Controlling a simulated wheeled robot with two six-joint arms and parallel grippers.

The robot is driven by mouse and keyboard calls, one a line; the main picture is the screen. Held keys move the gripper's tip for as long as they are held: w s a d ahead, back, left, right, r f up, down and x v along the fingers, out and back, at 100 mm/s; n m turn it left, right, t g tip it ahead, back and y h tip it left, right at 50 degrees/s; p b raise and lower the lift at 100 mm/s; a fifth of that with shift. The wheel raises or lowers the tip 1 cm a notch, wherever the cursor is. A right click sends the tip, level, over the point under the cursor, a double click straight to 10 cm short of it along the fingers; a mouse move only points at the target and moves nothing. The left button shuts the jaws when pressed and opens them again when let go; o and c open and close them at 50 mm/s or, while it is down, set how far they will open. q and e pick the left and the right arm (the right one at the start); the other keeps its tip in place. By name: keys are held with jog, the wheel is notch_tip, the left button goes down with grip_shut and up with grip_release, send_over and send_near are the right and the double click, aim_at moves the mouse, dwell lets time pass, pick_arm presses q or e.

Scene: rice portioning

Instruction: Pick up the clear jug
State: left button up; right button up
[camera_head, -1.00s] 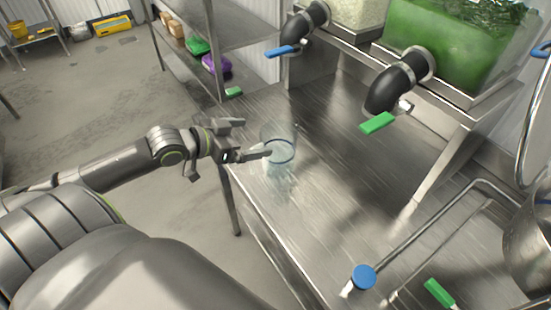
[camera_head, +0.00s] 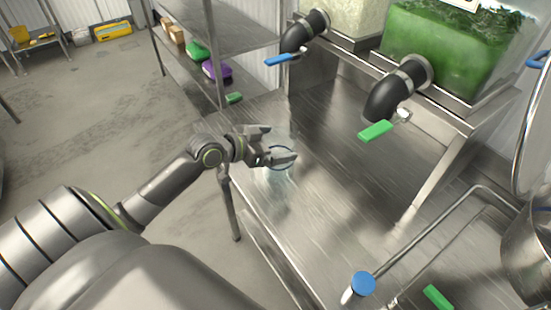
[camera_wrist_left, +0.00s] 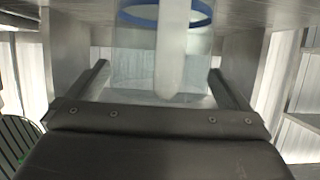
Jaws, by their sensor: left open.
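The clear jug (camera_head: 280,176) stands on the steel counter near its left edge. It is see-through, with a blue ring at its rim. It also shows in the left wrist view (camera_wrist_left: 135,60), with its pale upright handle facing the camera. My left gripper (camera_head: 281,144) is open at the jug's upper part, and its fingers partly cover it. In the left wrist view my left gripper (camera_wrist_left: 160,72) has one finger on each side of the jug; I cannot tell whether they touch it. My right gripper is out of view.
The steel counter (camera_head: 335,205) is clear right of the jug. Dispensers with a blue lever (camera_head: 285,59) and a green lever (camera_head: 376,131) overhang its back. A metal pipe (camera_head: 430,230) and a blue knob (camera_head: 363,284) stand at the front right. A shelf (camera_head: 235,36) stands behind.

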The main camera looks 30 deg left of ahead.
pick_arm(q)
jog(key=shift+w+d+f, duration=0.1)
jog(key=shift+w+f, duration=0.05)
jog(key=shift+w, duration=0.1)
jog(key=c, duration=1.3)
